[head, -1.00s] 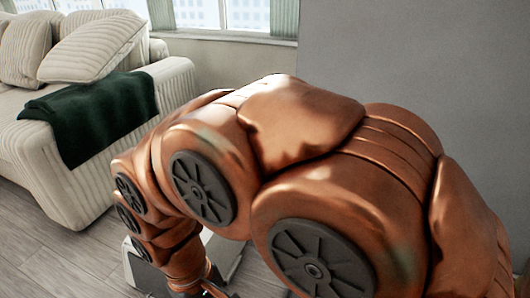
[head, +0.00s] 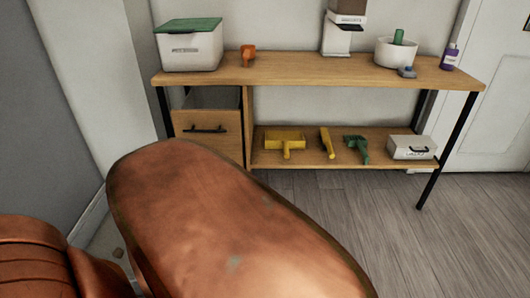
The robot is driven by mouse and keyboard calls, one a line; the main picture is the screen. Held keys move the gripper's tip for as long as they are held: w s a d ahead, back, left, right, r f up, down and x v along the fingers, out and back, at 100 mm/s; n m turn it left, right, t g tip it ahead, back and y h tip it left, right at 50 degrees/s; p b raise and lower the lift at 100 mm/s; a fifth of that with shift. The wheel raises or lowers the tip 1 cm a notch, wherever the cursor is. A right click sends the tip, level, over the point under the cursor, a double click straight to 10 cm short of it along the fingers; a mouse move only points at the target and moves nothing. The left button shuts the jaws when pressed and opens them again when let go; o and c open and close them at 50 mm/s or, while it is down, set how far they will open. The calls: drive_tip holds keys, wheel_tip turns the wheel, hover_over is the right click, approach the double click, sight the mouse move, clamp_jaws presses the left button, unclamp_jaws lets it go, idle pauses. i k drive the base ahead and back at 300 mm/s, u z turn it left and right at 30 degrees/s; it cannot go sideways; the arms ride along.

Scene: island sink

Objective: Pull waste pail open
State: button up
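I see nothing in the head view that I can identify for certain as the waste pail. My copper-coloured arm fills the lower left and middle of the view. My gripper is not in view, so its state and what it is near are hidden.
The wooden table (head: 330,71) has black legs and carries a green-lidded white box (head: 190,48), an orange cup (head: 248,56) and a white bowl (head: 397,53). Its lower shelf (head: 310,158) holds yellow and green tools. Grey floor (head: 400,245) is clear at lower right.

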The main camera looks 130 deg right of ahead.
sight(213, 116)
drive_tip(key=z, duration=1.85)
drive_tip(key=k, duration=0.95)
drive_tip(key=z, duration=1.2)
drive_tip(key=i, duration=0.5)
drive_tip(key=z, duration=0.05)
